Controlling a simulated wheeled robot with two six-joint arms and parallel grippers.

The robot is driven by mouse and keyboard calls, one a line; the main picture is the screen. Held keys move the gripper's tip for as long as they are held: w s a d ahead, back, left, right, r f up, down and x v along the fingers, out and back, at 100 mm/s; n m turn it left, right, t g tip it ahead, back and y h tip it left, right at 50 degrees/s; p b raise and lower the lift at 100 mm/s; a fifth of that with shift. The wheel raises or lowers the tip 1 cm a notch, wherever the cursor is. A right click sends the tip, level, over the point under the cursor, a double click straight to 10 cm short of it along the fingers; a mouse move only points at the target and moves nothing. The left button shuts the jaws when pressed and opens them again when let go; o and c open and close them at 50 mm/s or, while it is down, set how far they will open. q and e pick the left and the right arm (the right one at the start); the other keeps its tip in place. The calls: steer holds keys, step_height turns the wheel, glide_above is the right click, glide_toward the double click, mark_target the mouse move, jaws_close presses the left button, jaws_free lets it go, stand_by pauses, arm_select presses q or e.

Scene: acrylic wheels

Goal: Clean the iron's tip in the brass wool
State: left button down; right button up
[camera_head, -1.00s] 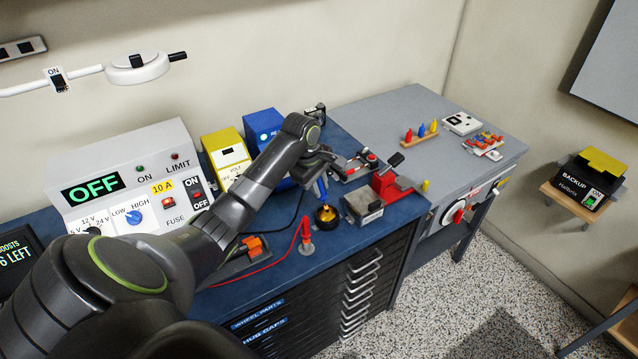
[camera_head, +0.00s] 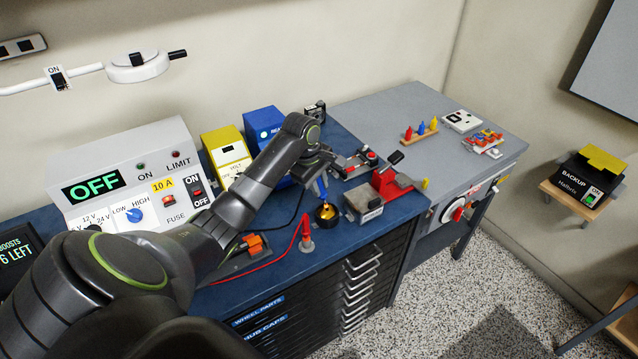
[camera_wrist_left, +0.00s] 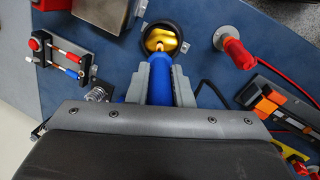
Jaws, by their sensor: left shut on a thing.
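The soldering iron (camera_head: 322,188) has a blue handle and is held in my left gripper (camera_wrist_left: 160,88), shut around it. The handle also shows between the fingers in the left wrist view (camera_wrist_left: 159,90). The brass wool (camera_head: 326,213) is golden and sits in a round black holder on the blue bench top. It also shows in the left wrist view (camera_wrist_left: 162,35), straight ahead of the fingers. The iron points down at the wool and its tip overlaps it in both views; I cannot tell how deep the contact is. My right gripper is not in view.
A grey metal box (camera_head: 363,202) and a red vise (camera_head: 390,183) stand right of the wool. A red plug (camera_head: 306,232) with a red cable stands front left. A power supply reading OFF (camera_head: 130,190) stands at the left. The grey table (camera_head: 440,150) lies beyond.

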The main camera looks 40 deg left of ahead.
arm_select(q)
steer(key=shift+f, duration=0.4)
stand_by(0.4)
steer(key=shift+f+p, duration=0.1)
steer(key=shift+p, duration=0.55)
stand_by(2.0)
steer(key=p+v, duration=0.1)
steer(key=p, duration=0.1)
steer(key=p+v, duration=0.2)
steer(key=shift+w+d, duration=0.15)
steer(key=shift+w, duration=0.15)
steer(key=shift+w+p+v, duration=0.2)
steer(key=shift+p+v, duration=0.75)
steer(key=shift+w+v, duration=0.25)
steer(key=shift+v, duration=0.9)
steer(key=shift+d, duration=0.15)
